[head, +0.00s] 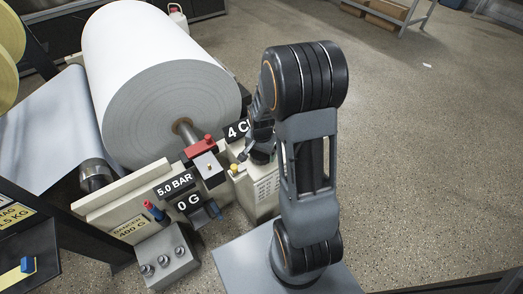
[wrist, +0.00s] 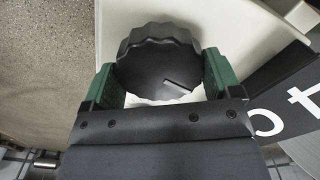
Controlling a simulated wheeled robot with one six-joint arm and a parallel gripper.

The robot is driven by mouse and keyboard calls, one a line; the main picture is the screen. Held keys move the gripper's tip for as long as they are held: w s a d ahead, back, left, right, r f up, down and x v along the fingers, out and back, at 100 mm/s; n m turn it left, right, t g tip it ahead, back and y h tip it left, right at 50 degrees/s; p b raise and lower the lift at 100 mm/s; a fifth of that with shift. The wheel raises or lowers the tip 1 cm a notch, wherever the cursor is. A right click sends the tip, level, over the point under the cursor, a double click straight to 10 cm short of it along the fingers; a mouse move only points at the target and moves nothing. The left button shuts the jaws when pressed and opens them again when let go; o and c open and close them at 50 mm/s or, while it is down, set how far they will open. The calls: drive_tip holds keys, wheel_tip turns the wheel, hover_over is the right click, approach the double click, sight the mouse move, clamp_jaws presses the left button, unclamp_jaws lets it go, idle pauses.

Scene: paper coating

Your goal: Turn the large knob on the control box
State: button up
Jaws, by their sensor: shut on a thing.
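In the head view my arm and gripper cover the knob.
A large white paper roll (head: 165,85) stands left of my arm. Display signs reading "4 C..." (head: 237,130), "5.0 BAR" (head: 175,184) and "0 G" (head: 188,203) are close by. A small box with several knobs (head: 163,262) is at the lower left.

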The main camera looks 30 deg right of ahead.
drive_tip(key=m+p, duration=0.1)
drive_tip(key=m, duration=0.5)
drive_tip(key=shift+m+p, duration=0.3)
drive_tip(key=shift+m, duration=0.1)
idle(0.4)
drive_tip(key=o, duration=0.8)
drive_tip(key=shift+c, duration=0.2)
drive_tip(key=shift+r, duration=0.15)
wheel_tip(320, 180, up, 14)
drive_tip(key=p, duration=0.3)
drive_tip(key=shift+f+p, duration=0.2)
drive_tip(key=shift+p, duration=0.2)
